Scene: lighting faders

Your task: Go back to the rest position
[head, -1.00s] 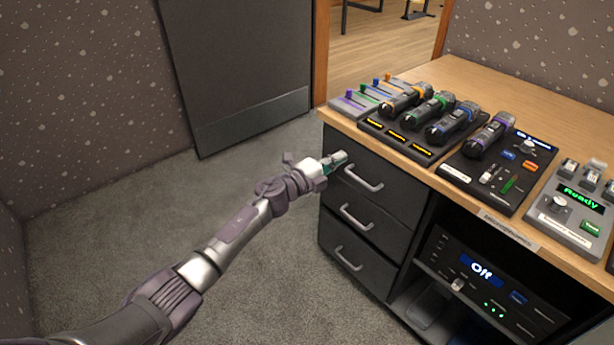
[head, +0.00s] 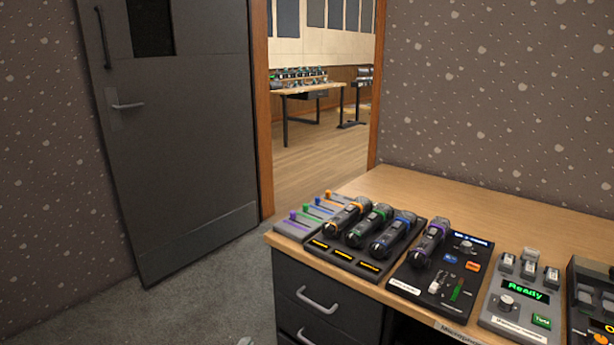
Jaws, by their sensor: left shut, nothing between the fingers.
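Only a small pale tip of my left gripper (head: 245,341) shows at the bottom edge, in front of the desk drawers and below the desk top. It is shut with nothing in it. The rest of my left arm is out of the picture. My right gripper is not in view. The grey fader box (head: 293,228) with purple, green, blue and orange sliders sits at the desk's left end, apart from my gripper.
The wooden desk (head: 400,186) carries several microphones on a black charging base (head: 357,265), a black panel (head: 440,290) with a purple-ringed microphone, and a grey "Ready" box (head: 521,310). A dark door (head: 190,130) stands open beside the doorway. Carpet left of the desk is clear.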

